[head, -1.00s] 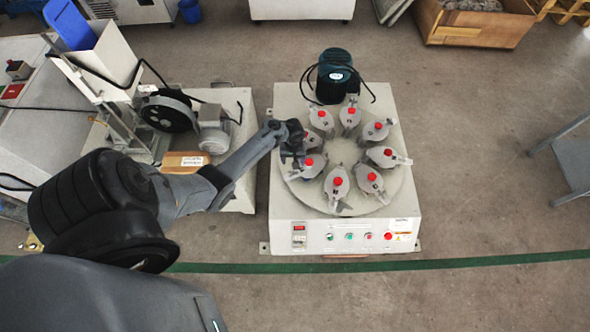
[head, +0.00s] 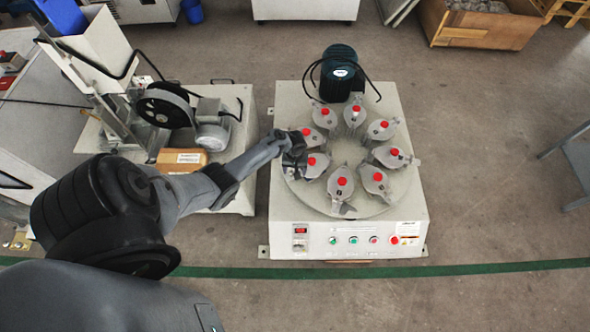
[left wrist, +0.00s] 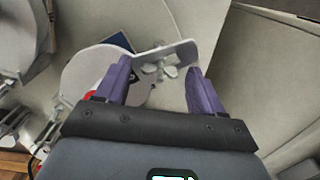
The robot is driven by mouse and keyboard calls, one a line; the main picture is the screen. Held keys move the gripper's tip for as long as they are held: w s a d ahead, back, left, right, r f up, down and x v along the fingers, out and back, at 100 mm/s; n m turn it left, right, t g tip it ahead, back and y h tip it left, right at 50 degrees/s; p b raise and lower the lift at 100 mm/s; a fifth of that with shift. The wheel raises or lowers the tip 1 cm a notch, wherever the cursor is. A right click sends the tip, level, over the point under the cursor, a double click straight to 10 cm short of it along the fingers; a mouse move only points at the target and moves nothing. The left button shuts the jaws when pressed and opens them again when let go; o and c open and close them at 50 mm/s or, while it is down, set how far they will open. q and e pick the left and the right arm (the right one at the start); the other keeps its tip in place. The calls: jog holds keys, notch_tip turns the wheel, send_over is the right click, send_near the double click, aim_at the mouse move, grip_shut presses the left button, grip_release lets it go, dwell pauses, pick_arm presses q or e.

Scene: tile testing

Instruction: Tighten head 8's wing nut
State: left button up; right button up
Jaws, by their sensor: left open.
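The round turntable (head: 345,204) carries a ring of grey heads, each with a red knob. My left gripper (head: 296,168) is at the disc's left edge, beside the left-hand head (head: 318,162) and partly covering it. In the left wrist view, my open gripper (left wrist: 159,66) has its two purple fingers on either side of a silver wing nut (left wrist: 158,71) at a flat bracket (left wrist: 176,51). I cannot tell whether the fingers touch it. The head's round body (left wrist: 88,72) is partly hidden behind the left finger. No head number is legible. My right gripper is not in view.
The machine's front panel (head: 345,240) has coloured buttons. A dark motor (head: 338,73) with cables stands behind the disc. Another machine with a black wheel (head: 165,105) and a cardboard box (head: 182,160) is on the left. The floor to the right is mostly clear.

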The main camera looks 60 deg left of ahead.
pick_arm(q)
jog(key=shift+c, duration=0.5)
jog(key=c, duration=1)
jog(key=shift+o, duration=0.2)
jog(key=shift+r+m+p, duration=0.1)
jog(key=shift+m+p, duration=0.55)
jog(key=shift+m, duration=0.45)
jog(key=m, duration=0.2)
jog(key=shift+m+p, duration=0.3)
jog(key=shift+p, duration=0.1)
jog(key=m, duration=0.3)
jog(key=shift+m, duration=1.5)
